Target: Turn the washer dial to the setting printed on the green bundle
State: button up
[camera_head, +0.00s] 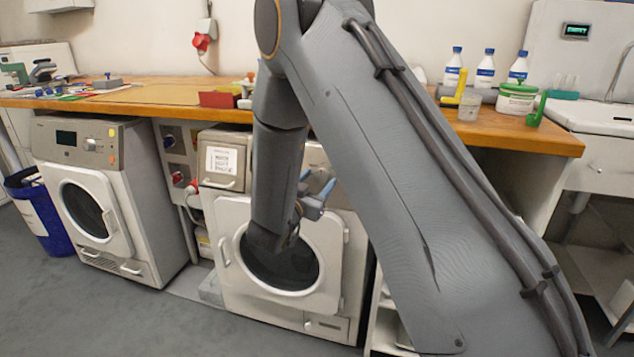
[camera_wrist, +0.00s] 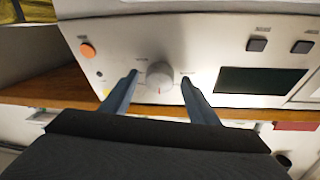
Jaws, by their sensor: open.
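In the wrist view the round grey washer dial (camera_wrist: 160,75) sits on a pale control panel (camera_wrist: 205,50). My gripper (camera_wrist: 159,78) is open, with one blue-grey finger on each side of the dial. Small gaps seem to show, and I cannot tell whether either finger touches it. The print around the dial is too blurred to read. In the head view my gripper (camera_head: 317,186) is in front of the upper part of the middle washer (camera_head: 335,245); my arm hides most of its panel. I cannot make out a green bundle in either view.
The panel also has an orange button (camera_wrist: 87,50), dark square buttons and a dark display (camera_wrist: 260,80). A second machine (camera_head: 75,150) stands left. A printed sheet (camera_head: 225,161) is on the middle washer's front. The wooden counter (camera_head: 150,95) above carries bottles and tools.

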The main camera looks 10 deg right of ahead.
jog(key=c, duration=1.1)
jog(key=shift+o, duration=0.3)
jog(key=shift+a+m, duration=0.1)
jog(key=shift+m, duration=0.3)
jog(key=m+g+p, duration=0.1)
jog(key=m, duration=0.3)
jog(key=shift+w+a+r+h, duration=0.1)
jog(key=shift+h, duration=0.3)
jog(key=m+g, duration=0.1)
jog(key=m, duration=0.1)
jog(key=m+g+p, duration=0.1)
jog(key=m, duration=0.2)
jog(key=shift+w+r, duration=0.1)
jog(key=shift+r, duration=0.1)
jog(key=m, duration=0.2)
jog(key=m+g+p, duration=0.1)
jog(key=m, duration=0.2)
jog(key=shift+r+g, duration=0.2)
jog(key=shift+g, duration=0.1)
jog(key=shift+w+r+m+g+y+p, duration=0.1)
jog(key=shift+m+g+y+p, duration=0.2)
jog(key=shift+m, duration=0.8)
jog(key=shift+m+g+y+p, duration=0.2)
jog(key=shift+m+y+p, duration=0.15)
jog(key=shift+m, duration=0.75)
